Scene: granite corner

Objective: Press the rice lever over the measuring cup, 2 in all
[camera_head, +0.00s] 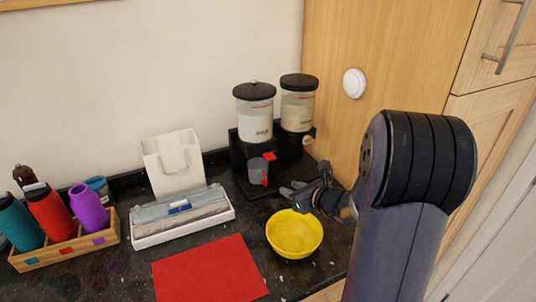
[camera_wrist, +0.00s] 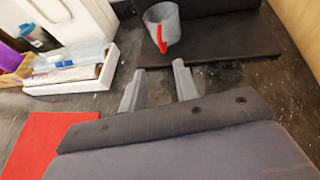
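A black dispenser stand (camera_head: 240,150) at the back holds two clear canisters with black lids, the left canister (camera_head: 255,120) and the right canister (camera_head: 297,108), both with pale contents. A red lever (camera_head: 270,157) shows below the left canister. A grey measuring cup (camera_head: 257,171) with a red handle stands upright under it on the black base; it also shows in the wrist view (camera_wrist: 166,22). My gripper (camera_head: 292,188) is in front of the cup, low and to its right. In the wrist view its fingers (camera_wrist: 158,87) are apart with nothing between them.
A yellow bowl (camera_head: 294,236) stands just below my gripper in the picture. A red mat (camera_head: 210,272) lies at the front. A wooden cabinet (camera_head: 390,60) stands right.

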